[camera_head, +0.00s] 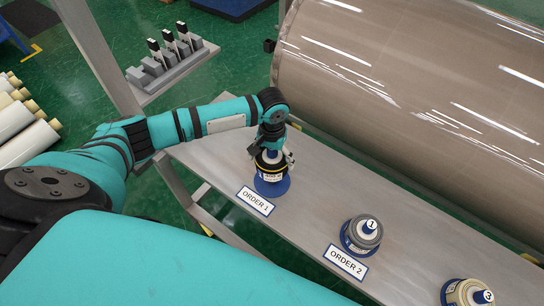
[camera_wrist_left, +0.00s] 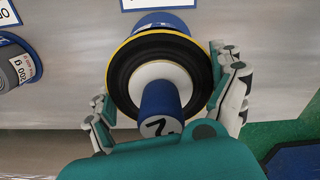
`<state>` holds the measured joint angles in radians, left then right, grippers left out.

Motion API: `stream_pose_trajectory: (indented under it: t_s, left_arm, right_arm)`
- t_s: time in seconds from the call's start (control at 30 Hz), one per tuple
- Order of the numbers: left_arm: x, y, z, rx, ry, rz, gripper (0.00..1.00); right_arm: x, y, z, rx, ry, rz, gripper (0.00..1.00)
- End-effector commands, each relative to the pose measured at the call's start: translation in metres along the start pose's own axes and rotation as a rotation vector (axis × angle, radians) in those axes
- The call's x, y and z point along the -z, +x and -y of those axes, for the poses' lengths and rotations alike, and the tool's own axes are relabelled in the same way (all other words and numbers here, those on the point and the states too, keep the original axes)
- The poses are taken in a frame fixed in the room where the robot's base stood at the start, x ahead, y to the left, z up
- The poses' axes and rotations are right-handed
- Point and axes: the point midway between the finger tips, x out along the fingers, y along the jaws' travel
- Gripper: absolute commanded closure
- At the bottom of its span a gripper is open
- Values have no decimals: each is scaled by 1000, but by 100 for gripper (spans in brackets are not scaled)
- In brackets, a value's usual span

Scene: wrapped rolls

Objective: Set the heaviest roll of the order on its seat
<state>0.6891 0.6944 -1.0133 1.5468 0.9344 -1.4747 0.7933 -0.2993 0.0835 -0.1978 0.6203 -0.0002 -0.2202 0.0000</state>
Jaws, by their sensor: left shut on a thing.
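A black roll with a yellow edge (camera_head: 268,167) sits around a blue post over a blue round seat (camera_head: 273,186) behind the ORDER 1 sign (camera_head: 256,201). My left gripper (camera_head: 271,154) reaches down from above and is shut on this roll. In the left wrist view the black roll (camera_wrist_left: 126,72) has a white inner ring, and the blue post (camera_wrist_left: 159,105) is marked 2. The gripper's fingers lie on both sides of the roll. Whether the roll rests fully on the seat cannot be told. My right gripper is not in view.
A grey roll (camera_head: 362,235) on post 1 stands by the ORDER 2 sign (camera_head: 346,262). A beige roll (camera_head: 468,294) on post 3 is at the lower right. A large brown cylinder (camera_head: 410,75) lies behind the table (camera_head: 316,200). A side shelf (camera_head: 172,72) holds small grey blocks.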

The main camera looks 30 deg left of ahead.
Motion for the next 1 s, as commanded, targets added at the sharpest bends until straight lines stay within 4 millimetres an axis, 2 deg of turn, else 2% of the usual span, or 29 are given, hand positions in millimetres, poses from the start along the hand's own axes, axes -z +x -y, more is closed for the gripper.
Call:
stream_pose_trajectory:
  t_s: [0.03, 0.47, 1.0]
  left_arm:
    - [1, 7, 0, 0, 0, -2, 56]
    - [0, 33, 0, -1, 2, -2, 56]
    - [1, 72, -1, -2, 1, -2, 56]
  right_arm:
    - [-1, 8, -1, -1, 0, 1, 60]
    - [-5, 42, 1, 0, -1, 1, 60]
    - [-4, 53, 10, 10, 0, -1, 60]
